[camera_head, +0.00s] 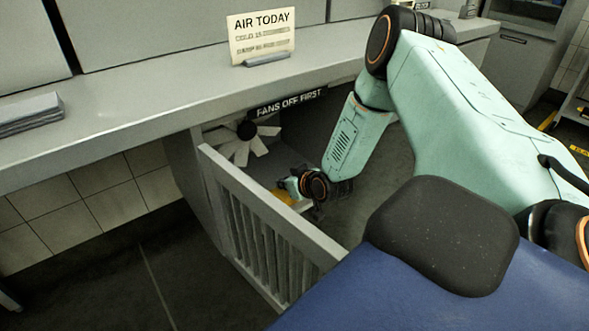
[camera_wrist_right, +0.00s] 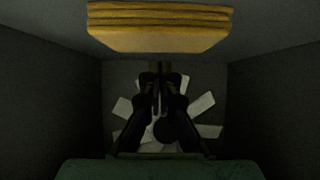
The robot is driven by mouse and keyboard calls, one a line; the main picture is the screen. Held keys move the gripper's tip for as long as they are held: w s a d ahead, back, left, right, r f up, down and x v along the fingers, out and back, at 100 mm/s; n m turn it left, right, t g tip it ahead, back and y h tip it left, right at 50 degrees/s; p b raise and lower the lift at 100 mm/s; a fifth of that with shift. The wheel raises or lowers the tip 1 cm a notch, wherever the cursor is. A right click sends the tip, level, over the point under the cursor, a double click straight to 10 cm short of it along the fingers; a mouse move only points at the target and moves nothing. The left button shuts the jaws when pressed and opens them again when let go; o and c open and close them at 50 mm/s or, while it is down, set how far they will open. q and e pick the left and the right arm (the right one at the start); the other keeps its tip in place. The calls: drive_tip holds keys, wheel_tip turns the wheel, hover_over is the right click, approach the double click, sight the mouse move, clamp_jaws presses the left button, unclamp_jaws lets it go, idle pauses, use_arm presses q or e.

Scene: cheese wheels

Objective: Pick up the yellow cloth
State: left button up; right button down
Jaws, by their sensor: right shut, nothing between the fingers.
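The yellow cloth (camera_wrist_right: 160,27) is a folded, layered stack at the top of the right wrist view. In the head view a small yellow part of it (camera_head: 283,196) shows inside the bay under the counter, partly hidden by my right wrist. My right gripper (camera_wrist_right: 160,80) is shut and empty, its dark fingers pointing toward the fan. In the wrist picture the fingertips lie just below the cloth; I cannot tell whether they touch it. In the head view my right arm reaches down into the bay and its fingers are hard to make out. My left gripper is not in view.
A white-bladed fan (camera_head: 243,142) stands at the back of the bay and shows behind my fingers (camera_wrist_right: 203,104). A slatted grey panel (camera_head: 262,228) borders the bay at the left. The counter (camera_head: 160,95) overhangs it, with a "FANS OFF FIRST" label (camera_head: 288,102). Dark walls enclose both sides.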

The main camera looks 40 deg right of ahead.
sight(288, 198)
drive_tip(key=shift+s+f+b, duration=0.15)
drive_tip(key=shift+f+b, duration=0.2)
drive_tip(key=shift+f, duration=0.3)
drive_tip(key=shift+s+f, duration=0.1)
drive_tip(key=shift+f, duration=0.05)
drive_tip(key=shift+s+f, duration=0.1)
drive_tip(key=s, duration=0.1)
drive_tip(key=s+p, duration=0.2)
drive_tip(key=shift+s+a, duration=0.3)
drive_tip(key=shift+s+f, duration=0.1)
drive_tip(key=shift+s, duration=0.1)
drive_tip(key=shift+w+r+p, duration=0.1)
drive_tip(key=shift+r+p, duration=0.65)
drive_tip(key=shift+p, duration=0.3)
